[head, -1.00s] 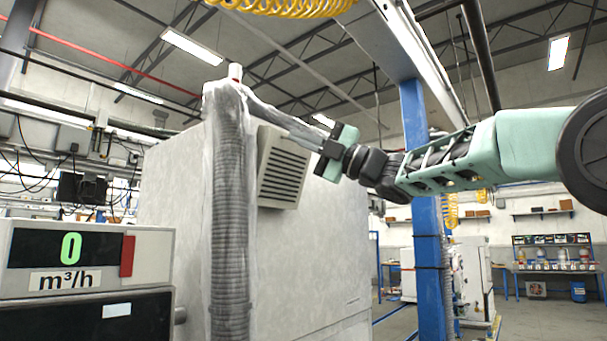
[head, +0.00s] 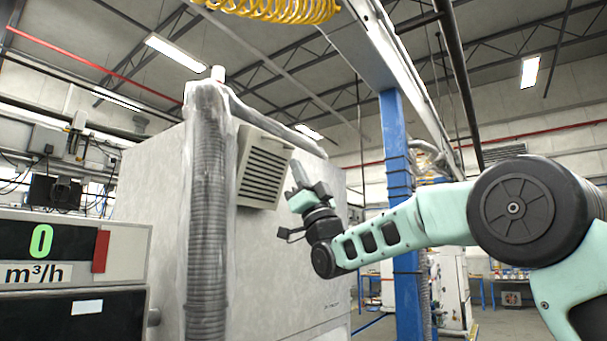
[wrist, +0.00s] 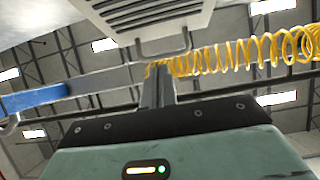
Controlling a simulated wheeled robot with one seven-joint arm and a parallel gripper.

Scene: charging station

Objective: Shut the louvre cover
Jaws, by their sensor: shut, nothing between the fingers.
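The louvre cover (head: 263,168) is a pale, slatted panel on the upper front of the grey-white cabinet (head: 290,270), right of the ribbed duct. It looks tilted out from the cabinet face; how far is hard to tell. In the wrist view the cover (wrist: 150,14) fills the top, with a thin U-shaped handle (wrist: 164,50) at its near edge. My gripper (head: 297,173) is just right of the cover in the head view, its fingers pointing up. In the wrist view my gripper (wrist: 157,74) is shut and empty, its tips just below the handle; contact cannot be told.
A ribbed duct (head: 207,220) wrapped in clear film stands left of the cover. A meter (head: 50,255) reading 0 m³/h is at lower left. A blue post (head: 397,200) stands behind my arm. A yellow coiled hose (head: 285,8) hangs above.

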